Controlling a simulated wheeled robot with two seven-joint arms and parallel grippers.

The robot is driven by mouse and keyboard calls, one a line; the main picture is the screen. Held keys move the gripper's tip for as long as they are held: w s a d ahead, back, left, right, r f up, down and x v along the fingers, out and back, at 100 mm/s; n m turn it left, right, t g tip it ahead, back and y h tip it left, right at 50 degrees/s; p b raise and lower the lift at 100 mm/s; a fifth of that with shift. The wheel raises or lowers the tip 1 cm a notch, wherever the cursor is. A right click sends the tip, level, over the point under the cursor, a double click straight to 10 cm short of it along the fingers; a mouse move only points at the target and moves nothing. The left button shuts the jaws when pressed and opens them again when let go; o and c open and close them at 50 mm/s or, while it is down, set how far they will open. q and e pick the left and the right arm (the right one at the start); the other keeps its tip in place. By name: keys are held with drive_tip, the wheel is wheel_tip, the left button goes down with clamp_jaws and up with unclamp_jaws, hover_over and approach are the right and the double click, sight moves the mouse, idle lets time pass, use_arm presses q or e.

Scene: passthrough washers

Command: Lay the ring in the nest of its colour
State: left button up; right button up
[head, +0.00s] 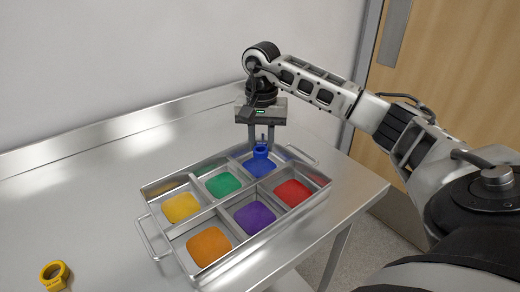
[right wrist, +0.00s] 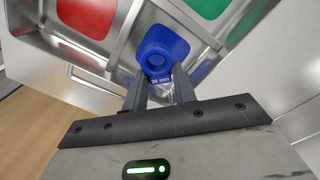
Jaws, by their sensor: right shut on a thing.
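My right gripper (head: 262,142) is shut on a blue ring (head: 261,153) and points down over the blue nest (head: 259,168). The nest is the back right compartment of a metal tray (head: 266,231). In the right wrist view, the ring (right wrist: 145,58) sits at the fingertips (right wrist: 159,80) with its hole facing the camera and small print on its near side. The blue nest floor (right wrist: 172,38) shows behind it. I cannot tell whether the ring touches the floor. My left gripper is not in view.
The tray's other compartments have yellow (head: 181,207), green (head: 223,184), orange (head: 208,246), purple (head: 254,217) and red (head: 292,193) floors, all empty. A wall stands behind.

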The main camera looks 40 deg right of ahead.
sight(260, 163)
drive_tip(key=shift+w+d+f, duration=0.15)
drive_tip(key=shift+w+f, duration=0.2)
drive_tip(key=shift+f, duration=0.1)
drive_tip(key=shift+w+d+f+p, duration=0.15)
drive_tip(key=shift+f+p, duration=0.15)
drive_tip(key=shift+f, duration=1.55)
drive_tip(key=o, duration=0.9)
drive_tip(key=shift+o, duration=0.2)
wheel_tip(260, 163, up, 12)
drive_tip(key=shift+r+b, duration=0.2)
drive_tip(key=shift+b, duration=0.1)
drive_tip(key=shift+f, duration=0.1)
